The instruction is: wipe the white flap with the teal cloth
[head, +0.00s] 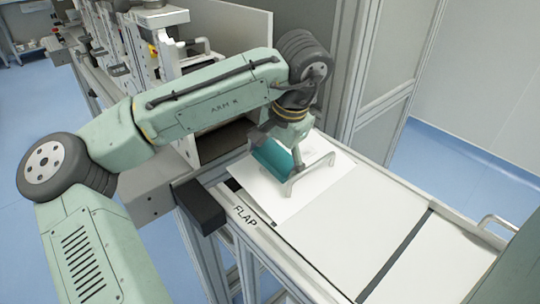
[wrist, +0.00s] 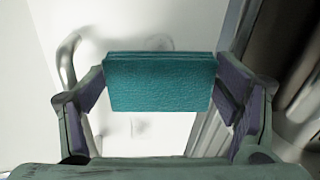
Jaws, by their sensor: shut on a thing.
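My gripper (wrist: 160,90) is shut on a folded teal cloth (wrist: 160,82), with a finger at each side of it in the wrist view. In the head view the teal cloth (head: 271,160) hangs below my wrist, over the white flap (head: 272,199). The flap is a white panel with a metal handle (head: 310,173), and the word FLAP is printed beside it. The flap's surface also shows behind the cloth in the wrist view (wrist: 150,133). I cannot tell whether the cloth touches the flap.
A dark block (head: 198,206) sits at the bench's front edge, left of the flap. Flat white panels (head: 350,225) extend to the right, with a dark gap between two of them. A grey cabinet frame (head: 385,100) stands behind. Machine units (head: 150,45) stand at the back left.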

